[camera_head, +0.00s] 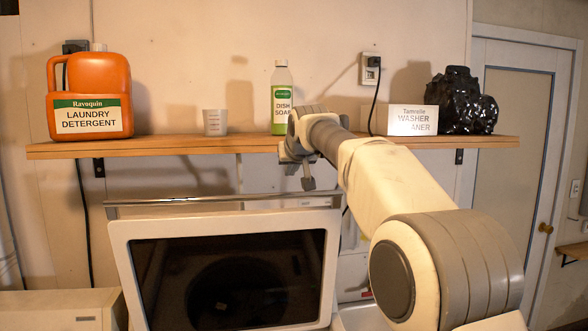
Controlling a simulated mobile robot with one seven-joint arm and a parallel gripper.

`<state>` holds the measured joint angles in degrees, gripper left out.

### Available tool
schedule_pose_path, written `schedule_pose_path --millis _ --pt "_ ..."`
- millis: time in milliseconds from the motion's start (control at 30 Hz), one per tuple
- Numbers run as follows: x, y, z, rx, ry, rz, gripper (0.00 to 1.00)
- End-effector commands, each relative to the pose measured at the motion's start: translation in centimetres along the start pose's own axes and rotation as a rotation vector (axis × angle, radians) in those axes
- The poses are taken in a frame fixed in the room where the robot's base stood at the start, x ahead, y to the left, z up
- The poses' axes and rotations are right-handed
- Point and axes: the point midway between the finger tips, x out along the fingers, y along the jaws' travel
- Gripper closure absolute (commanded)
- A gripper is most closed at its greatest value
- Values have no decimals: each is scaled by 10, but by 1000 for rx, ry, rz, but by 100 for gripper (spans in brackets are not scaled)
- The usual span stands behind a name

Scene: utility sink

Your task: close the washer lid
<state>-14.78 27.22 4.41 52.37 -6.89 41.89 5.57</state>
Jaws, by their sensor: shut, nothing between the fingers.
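The washer lid (118,262) is a white frame around a dark glass pane. It stands raised, close to upright, in the lower middle of the view. The washer's body below the lid is mostly out of view or hidden by my arm.
Above the lid, a wooden shelf (200,148) holds an orange detergent jug (90,78), a measuring cup (215,122), a dish soap bottle (281,97), a white box (412,121) and a black glossy object (461,101). My arm passes in front of the shelf. A door (515,155) is at right.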

Motion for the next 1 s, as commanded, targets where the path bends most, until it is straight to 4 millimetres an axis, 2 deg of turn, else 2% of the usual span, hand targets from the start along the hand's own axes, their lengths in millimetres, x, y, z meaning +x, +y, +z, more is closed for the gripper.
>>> schedule_pose_path --millis 133,433,700,1000 --pt "27 0 -1 0 -4 0 100" --pt "74 0 -2 0 -3 0 100" --pt "58 0 19 -1 0 0 100" --pt "48 0 30 0 0 0 100"
